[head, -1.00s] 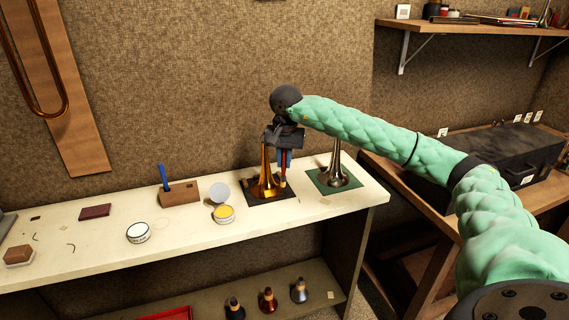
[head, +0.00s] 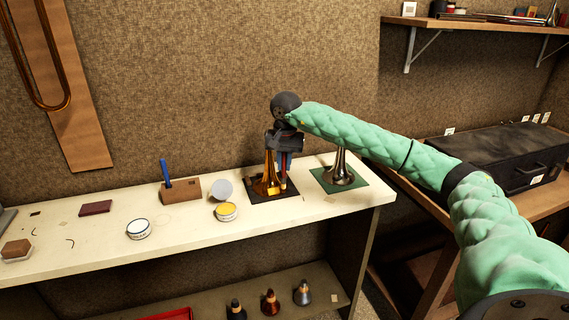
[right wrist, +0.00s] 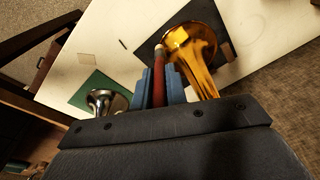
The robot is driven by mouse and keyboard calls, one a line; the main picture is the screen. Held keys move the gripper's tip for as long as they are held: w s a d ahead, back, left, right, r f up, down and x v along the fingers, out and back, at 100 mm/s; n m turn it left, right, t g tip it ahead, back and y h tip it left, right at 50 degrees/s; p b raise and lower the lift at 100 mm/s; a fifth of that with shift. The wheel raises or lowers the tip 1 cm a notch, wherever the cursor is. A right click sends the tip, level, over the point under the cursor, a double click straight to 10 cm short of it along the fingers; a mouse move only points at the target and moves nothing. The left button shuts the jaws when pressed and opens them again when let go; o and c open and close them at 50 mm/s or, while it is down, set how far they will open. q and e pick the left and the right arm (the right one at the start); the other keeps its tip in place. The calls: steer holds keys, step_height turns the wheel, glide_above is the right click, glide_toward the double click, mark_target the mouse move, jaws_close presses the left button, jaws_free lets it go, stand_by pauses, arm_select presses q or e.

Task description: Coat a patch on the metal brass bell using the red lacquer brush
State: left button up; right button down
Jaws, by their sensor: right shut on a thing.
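The brass bell (head: 267,181) stands flare down on a dark mat (head: 286,194) on the bench. It also shows in the right wrist view (right wrist: 202,65). My right gripper (head: 284,167) is just to the right of the bell's stem, its blue fingers (right wrist: 160,88) pointing down. It is shut on the red lacquer brush (right wrist: 160,74), held about upright. The brush's lower end is close to the bell's flare; I cannot tell whether they touch. My left gripper is out of view.
A silver bell (head: 340,172) stands on a green mat (head: 357,184) to the right. An open yellow tin (head: 226,212), a brown block with a blue stick (head: 181,190) and a white tin (head: 139,229) stand left. Several cone-shaped items sit on the lower shelf.

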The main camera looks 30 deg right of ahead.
steer(key=shift+w+d+f+b, duration=0.1)
steer(key=shift+w+f+b, duration=0.45)
steer(key=shift+f, duration=0.15)
stand_by(1.0)
steer(key=shift+s+a+r+b, duration=0.1)
steer(key=shift+a+b, duration=0.15)
steer(key=shift+b, duration=0.55)
steer(key=shift+s+d+r, duration=0.1)
steer(key=shift+d, duration=0.15)
stand_by(0.7)
steer(key=shift+r, duration=0.1)
